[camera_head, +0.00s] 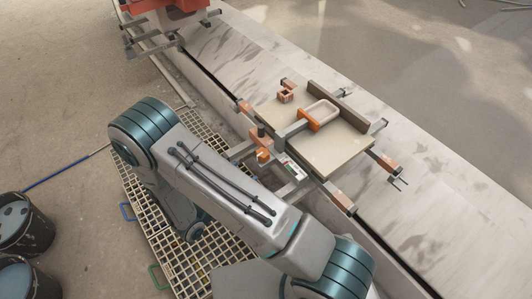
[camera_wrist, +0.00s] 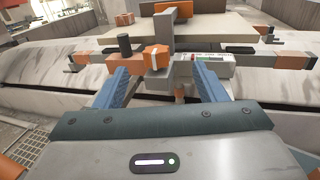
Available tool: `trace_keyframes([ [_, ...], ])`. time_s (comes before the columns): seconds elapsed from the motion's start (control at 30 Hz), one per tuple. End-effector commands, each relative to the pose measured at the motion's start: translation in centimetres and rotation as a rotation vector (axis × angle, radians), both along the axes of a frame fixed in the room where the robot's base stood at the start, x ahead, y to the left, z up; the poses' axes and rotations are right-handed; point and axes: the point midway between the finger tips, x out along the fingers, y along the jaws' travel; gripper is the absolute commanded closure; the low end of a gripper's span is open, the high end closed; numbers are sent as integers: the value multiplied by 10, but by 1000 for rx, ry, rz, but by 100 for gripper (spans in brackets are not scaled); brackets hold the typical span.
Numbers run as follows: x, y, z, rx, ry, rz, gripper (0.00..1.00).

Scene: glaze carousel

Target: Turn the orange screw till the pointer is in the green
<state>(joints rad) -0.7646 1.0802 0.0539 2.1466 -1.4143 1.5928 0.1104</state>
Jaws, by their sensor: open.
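In the wrist view my gripper (camera_wrist: 161,70) is open, its two blue fingers spread wide and nothing held. A small dull orange stub (camera_wrist: 180,91), perhaps the orange screw, shows between the fingers below the gauge. The gauge (camera_wrist: 205,58) is a pale box with a coloured strip, just beyond the right fingertip; its pointer is too small to read. It also shows in the head view (camera_head: 292,172). An orange block (camera_wrist: 157,56) and a dark upright cylinder (camera_wrist: 125,46) stand left of the gauge. In the head view my arm hides my gripper.
A long stone-grey slab (camera_head: 430,180) lies behind; floor grating (camera_head: 185,255) lies below my arm.

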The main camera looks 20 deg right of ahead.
Motion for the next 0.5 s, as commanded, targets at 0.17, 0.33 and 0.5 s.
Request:
trace_keyframes([
  [0.17, 3, 3, -11, -23, 8, 42, 35],
  [0.33, 17, -16, -11, -23, 8, 39, 35],
  [0.5, 40, -45, -11, -23, 8, 37, 35],
])
